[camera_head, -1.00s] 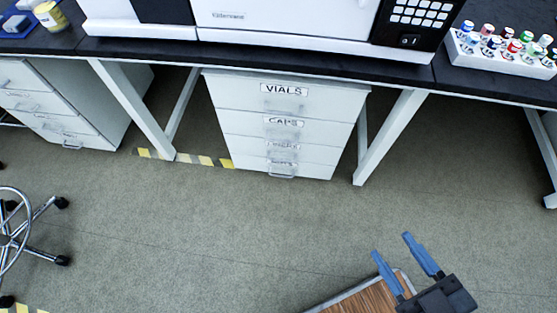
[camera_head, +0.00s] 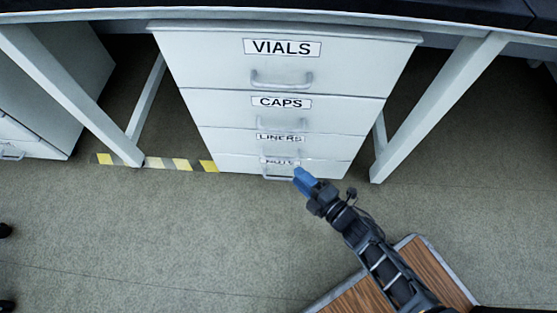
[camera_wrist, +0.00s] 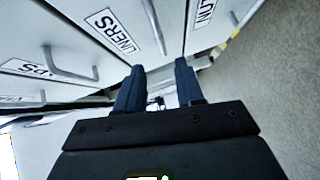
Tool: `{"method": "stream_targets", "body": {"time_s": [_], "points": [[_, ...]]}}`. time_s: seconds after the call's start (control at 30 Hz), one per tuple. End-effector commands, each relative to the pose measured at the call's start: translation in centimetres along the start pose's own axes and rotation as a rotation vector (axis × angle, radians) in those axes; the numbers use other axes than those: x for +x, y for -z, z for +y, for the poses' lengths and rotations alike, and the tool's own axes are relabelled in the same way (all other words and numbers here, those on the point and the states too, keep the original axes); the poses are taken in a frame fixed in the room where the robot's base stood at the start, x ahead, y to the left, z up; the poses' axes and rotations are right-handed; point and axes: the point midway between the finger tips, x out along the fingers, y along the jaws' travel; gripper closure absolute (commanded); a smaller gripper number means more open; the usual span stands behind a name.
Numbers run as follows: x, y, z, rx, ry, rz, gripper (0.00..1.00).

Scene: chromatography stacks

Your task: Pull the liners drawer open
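The liners drawer (camera_head: 225,141) is the third one down in the white cabinet in the head view, and its front looks flush with the others. In the wrist view its LINERS label (camera_wrist: 113,31) shows at the upper left, and its bar handle (camera_wrist: 155,27) runs down towards the gap between my fingers. My gripper (camera_head: 300,176) is in front of the lower drawers in the head view. In the wrist view my gripper (camera_wrist: 159,72) is open, with the handle just beyond the fingertips. Whether they touch the handle is not clear.
The vials drawer (camera_head: 215,62) and caps drawer (camera_head: 215,108) are above, shut. A bottom drawer (camera_head: 235,164) with a handle is just below. White slanted table legs (camera_head: 435,112) stand on both sides.

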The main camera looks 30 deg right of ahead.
Motion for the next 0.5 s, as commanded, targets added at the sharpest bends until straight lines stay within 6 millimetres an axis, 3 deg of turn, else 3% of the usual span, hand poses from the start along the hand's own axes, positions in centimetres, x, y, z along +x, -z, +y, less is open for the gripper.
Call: {"method": "stream_targets", "body": {"time_s": [0.17, 0.5], "points": [[1.4, -0.2, -0.5, -0.017, 0.0, 0.004, 0.63], [6.3, -0.2, -0.6, -0.015, 0.0, 0.004, 0.63]]}}
